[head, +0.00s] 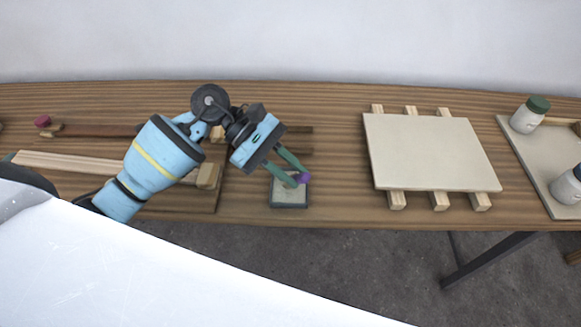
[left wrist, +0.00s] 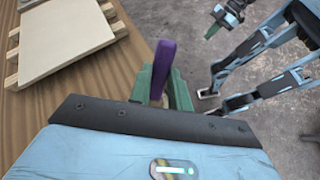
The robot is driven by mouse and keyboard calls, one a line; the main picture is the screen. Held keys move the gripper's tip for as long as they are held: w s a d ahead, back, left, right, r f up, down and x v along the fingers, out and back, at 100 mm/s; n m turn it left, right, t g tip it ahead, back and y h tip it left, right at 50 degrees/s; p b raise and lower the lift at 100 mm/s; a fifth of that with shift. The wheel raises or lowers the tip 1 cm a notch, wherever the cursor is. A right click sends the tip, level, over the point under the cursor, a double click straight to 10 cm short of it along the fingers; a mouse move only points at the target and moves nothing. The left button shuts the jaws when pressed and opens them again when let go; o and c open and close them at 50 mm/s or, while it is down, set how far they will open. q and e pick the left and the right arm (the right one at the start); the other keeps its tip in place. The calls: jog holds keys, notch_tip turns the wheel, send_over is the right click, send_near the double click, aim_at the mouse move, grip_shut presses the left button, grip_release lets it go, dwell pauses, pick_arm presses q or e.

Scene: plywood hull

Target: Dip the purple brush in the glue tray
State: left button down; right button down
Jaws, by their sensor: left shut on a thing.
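My left gripper (head: 297,179) reaches in from the left with green fingers shut on the purple brush (head: 304,177). In the left wrist view the purple brush (left wrist: 163,65) stands up between the green fingers of my left gripper (left wrist: 162,88). The small glue tray (head: 289,194), dark-rimmed with a pale grey inside, sits near the table's front edge. The fingers and brush are over the tray's upper part in the head view. The brush's lower end is hidden, so I cannot tell whether it touches the glue. My right gripper is not in the head view; another arm's gripper (left wrist: 211,31) shows in the left wrist view, apart and blurred.
A pale panel (head: 430,152) rests on several wooden strips right of the glue tray. A tray (head: 531,160) with white jars (head: 526,117) stands at the far right. Wooden strips (head: 95,166) lie at the left. Table is clear between tray and panel.

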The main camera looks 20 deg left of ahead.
pick_arm(q)
jog(key=shift+f, duration=0.3)
pick_arm(e)
jog(key=shift+s+f, duration=0.2)
jog(key=shift+f, duration=0.05)
dwell(0.4)
pick_arm(q)
jog(key=shift+f+b, duration=0.25)
jog(key=shift+b, duration=0.2)
pick_arm(e)
jog(key=shift+s+f, duration=0.3)
jog(key=shift+f, duration=0.05)
dwell(1.5)
pick_arm(q)
jog(key=shift+r, duration=0.1)
